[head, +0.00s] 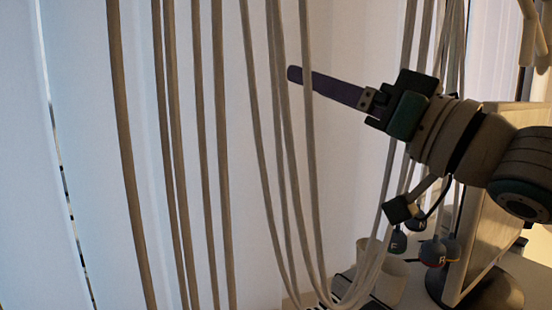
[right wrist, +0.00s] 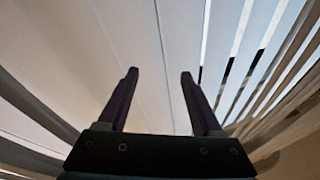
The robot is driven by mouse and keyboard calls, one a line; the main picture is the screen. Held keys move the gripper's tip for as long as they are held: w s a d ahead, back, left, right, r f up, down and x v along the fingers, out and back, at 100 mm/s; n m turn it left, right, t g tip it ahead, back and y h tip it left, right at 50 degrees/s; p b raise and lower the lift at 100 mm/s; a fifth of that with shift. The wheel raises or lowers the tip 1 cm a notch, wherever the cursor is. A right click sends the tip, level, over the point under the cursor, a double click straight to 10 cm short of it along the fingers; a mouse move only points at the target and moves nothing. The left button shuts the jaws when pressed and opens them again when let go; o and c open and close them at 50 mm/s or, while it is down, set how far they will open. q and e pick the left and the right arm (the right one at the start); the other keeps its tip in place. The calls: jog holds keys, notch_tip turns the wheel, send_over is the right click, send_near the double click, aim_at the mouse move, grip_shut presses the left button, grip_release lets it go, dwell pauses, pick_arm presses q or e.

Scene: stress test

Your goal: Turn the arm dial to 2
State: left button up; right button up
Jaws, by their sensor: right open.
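I cannot make out the arm dial in either view. My right gripper (head: 294,74) comes in from the right in the head view, with its dark fingers pointing left among hanging pale cables. In the right wrist view the right gripper (right wrist: 159,75) has its two fingers spread apart with nothing between them. Pale panels fill the view beyond the fingers. My left gripper is not in view.
Several long pale cables (head: 121,140) hang across the head view, some passing in front of my right gripper's fingers. A pale upright panel (head: 484,232) stands at right.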

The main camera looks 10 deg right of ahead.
notch_tip(320, 180, down, 9)
jog(key=s+m+g+h, duration=0.1)
jog(key=m+h, duration=0.1)
jog(key=h, duration=0.3)
jog(key=shift+d+r+b, duration=0.2)
jog(key=shift+d+b, duration=0.1)
jog(key=shift+b, duration=0.05)
jog(key=shift+r, duration=0.1)
notch_tip(320, 180, up, 16)
jog(key=a+n+g+y, duration=0.1)
jog(key=n+y, duration=0.4)
jog(key=y, duration=0.8)
jog(key=s+d+r+n+g+y, duration=0.2)
jog(key=s+r+n+g+y, duration=0.25)
jog(key=g, duration=0.45)
jog(key=s+d+r+n+g+y, duration=0.25)
jog(key=r+n+g, duration=0.25)
jog(key=n+g, duration=0.4)
jog(key=a+r+g+p, duration=0.1)
jog(key=a+r+p, duration=0.5)
jog(key=p, duration=0.3)
jog(key=shift+s+a+r+m, duration=0.25)
jog(key=shift+a+m, duration=0.1)
jog(key=shift+a, duration=0.2)
